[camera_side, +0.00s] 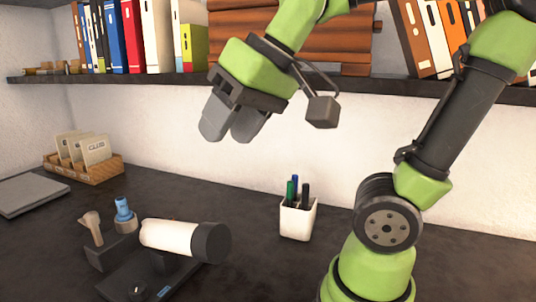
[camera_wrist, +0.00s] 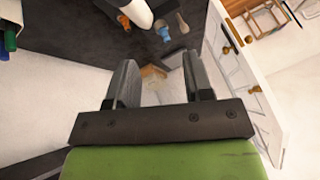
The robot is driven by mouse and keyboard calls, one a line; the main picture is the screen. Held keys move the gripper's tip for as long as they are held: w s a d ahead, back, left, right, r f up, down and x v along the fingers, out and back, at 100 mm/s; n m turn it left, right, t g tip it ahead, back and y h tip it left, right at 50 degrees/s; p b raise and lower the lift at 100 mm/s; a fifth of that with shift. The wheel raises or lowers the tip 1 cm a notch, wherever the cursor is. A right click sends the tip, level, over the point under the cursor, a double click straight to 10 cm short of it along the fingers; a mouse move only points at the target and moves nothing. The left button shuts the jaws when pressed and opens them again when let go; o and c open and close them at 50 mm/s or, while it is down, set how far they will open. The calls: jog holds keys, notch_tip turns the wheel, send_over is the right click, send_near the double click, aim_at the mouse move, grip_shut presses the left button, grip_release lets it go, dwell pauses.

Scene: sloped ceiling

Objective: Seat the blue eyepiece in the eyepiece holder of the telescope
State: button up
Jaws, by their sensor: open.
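The blue eyepiece (camera_side: 123,212) stands upright in a dark rack (camera_side: 108,251) on the desk, and it also shows in the wrist view (camera_wrist: 163,32). The telescope (camera_side: 168,236) is a white tube with a black end on a dark base, to the right of the rack. In the wrist view the telescope (camera_wrist: 138,13) is cut off by the top edge. I cannot make out its eyepiece holder clearly. My gripper (camera_side: 229,128) is open and empty, high above the desk and well apart from the eyepiece. Its fingers frame the wrist view (camera_wrist: 160,78).
A beige flared piece (camera_side: 91,226) stands in the same rack, left of the blue eyepiece. A white pen cup (camera_side: 298,218) stands to the right. A wooden card box (camera_side: 85,168) and a grey slab (camera_side: 30,194) are at the left. A loaded shelf (camera_side: 160,80) runs behind my gripper.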

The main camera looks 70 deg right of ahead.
jog(key=s+f, duration=0.3)
jog(key=s, duration=0.2)
jog(key=shift+f+m+t, duration=0.2)
jog(key=shift+m+t, duration=0.1)
jog(key=shift+t, duration=0.1)
jog(key=shift+o, duration=0.3)
jog(key=shift+a, duration=0.1)
dwell(0.5)
